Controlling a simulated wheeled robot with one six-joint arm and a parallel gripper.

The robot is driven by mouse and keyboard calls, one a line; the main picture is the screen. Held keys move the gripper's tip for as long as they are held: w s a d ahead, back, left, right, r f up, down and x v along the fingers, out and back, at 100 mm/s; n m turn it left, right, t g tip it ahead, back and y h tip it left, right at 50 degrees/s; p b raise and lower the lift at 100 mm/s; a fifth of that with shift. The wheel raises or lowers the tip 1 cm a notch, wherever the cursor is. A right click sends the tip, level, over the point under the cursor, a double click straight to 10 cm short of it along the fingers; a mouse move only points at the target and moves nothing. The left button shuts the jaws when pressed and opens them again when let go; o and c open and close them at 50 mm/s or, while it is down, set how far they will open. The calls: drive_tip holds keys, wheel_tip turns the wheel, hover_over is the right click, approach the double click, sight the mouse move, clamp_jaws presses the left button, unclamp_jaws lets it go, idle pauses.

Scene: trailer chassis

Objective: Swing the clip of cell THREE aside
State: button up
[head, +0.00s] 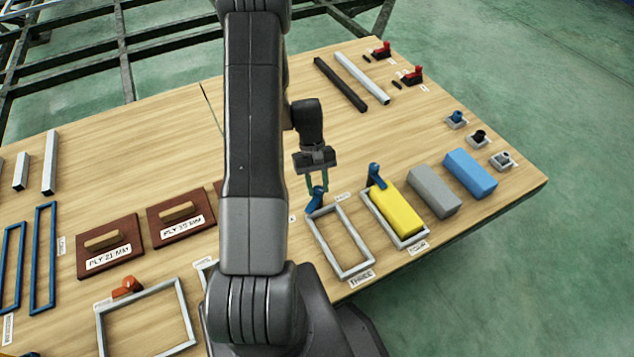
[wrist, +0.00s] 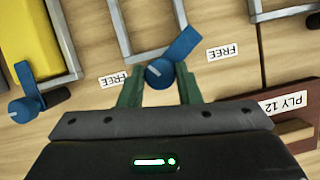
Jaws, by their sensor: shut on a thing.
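Cell THREE is an empty grey rectangular frame (head: 357,231) on the table, with its THREE label (head: 361,281) at the near end. Its blue clip (head: 314,203) sits at the far end of the frame. My gripper (head: 317,190) points down over this clip. In the wrist view, the green fingers of my gripper (wrist: 160,88) are shut on the round hub of the clip (wrist: 160,73). The clip's flat arm slants up and right there, overlapping the end of the cell THREE frame (wrist: 122,30). The hub's underside is hidden.
Cell FOUR, beside it, holds a yellow block (head: 397,208) with its own blue clip (head: 376,176). Grey (head: 434,192) and blue (head: 470,174) blocks lie further right. FREE labels (wrist: 222,52) flank the clip. A PLY 12 board (wrist: 290,108) lies close by.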

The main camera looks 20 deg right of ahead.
drive_tip(key=m+y, duration=0.1)
drive_tip(key=m, duration=0.2)
drive_tip(key=m+t+y+p, duration=0.1)
drive_tip(key=m, duration=0.3)
drive_tip(key=shift+s+d, duration=0.1)
drive_tip(key=shift+d, duration=0.1)
idle(0.4)
drive_tip(key=o, duration=1)
drive_tip(key=shift+c, duration=0.2)
drive_tip(key=shift+y, duration=0.3)
drive_tip(key=p+v, duration=0.2)
drive_tip(key=v, duration=1.1)
drive_tip(key=shift+r, duration=0.45)
